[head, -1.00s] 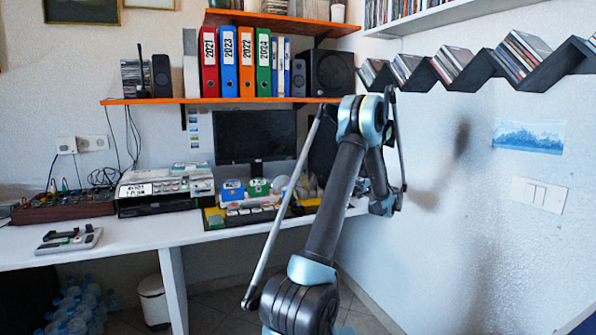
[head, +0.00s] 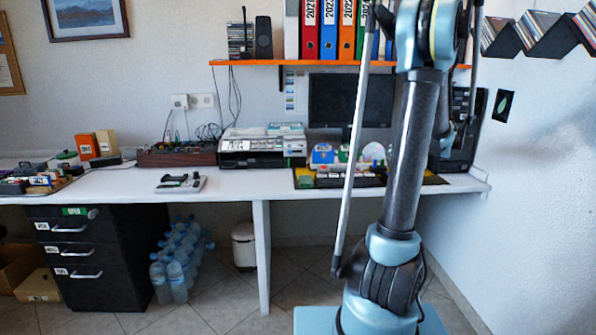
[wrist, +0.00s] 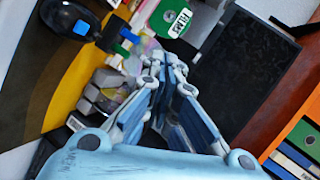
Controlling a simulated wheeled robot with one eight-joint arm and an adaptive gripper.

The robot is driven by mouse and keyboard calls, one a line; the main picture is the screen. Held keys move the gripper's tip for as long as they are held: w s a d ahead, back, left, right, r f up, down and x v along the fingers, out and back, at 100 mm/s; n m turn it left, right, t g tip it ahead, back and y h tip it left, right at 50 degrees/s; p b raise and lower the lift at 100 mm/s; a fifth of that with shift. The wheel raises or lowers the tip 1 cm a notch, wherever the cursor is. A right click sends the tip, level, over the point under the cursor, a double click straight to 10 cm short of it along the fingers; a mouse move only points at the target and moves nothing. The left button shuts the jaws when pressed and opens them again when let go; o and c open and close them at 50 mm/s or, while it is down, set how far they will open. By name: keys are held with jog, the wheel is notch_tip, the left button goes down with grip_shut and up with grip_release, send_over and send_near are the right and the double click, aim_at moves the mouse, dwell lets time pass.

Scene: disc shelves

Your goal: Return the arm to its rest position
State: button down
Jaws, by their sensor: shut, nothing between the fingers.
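My arm (head: 411,150) rises upright in the right half of the head view, folded over at the top, with its far part coming down behind the upright link. My gripper (wrist: 170,82) shows in the wrist view with its blue-grey fingers together and nothing between them. It points towards the desk area, apart from the things beyond it. In the head view the gripper is mostly hidden behind my arm, so its fingers cannot be made out there.
The white desk (head: 230,184) runs across the middle. An orange shelf (head: 262,62) with binders (head: 328,30) hangs above, partly behind my arm. The dark monitor (wrist: 245,72) is close in the wrist view. A zigzag disc shelf (head: 548,40) is at upper right. Black drawers (head: 98,260) stand lower left.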

jog(key=s+a+f+n+g, duration=0.2)
jog(key=s+a+n+g, duration=0.1)
jog(key=s+a, duration=0.8)
jog(key=s+a+f+n+g, duration=0.2)
jog(key=s+a+n+g, duration=0.1)
jog(key=s+a, duration=0.7)
jog(key=s+f+n+g+h, duration=0.1)
jog(key=s+f, duration=0.2)
jog(key=s, duration=0.5)
jog(key=s+f+n+g+h, duration=0.1)
jog(key=s+f, duration=0.3)
jog(key=s, duration=0.4)
jog(key=s+a+f+n+g+h, duration=0.1)
jog(key=s+f+n+h, duration=0.1)
jog(key=s, duration=0.6)
notch_tip(320, 180, down, 2)
jog(key=shift+s+f+n+g+h, duration=0.2)
jog(key=shift+n+g+h, duration=0.15)
jog(key=shift+h, duration=0.35)
jog(key=shift+a, duration=0.1)
jog(key=shift+w+f, duration=0.2)
jog(key=shift+w, duration=0.3)
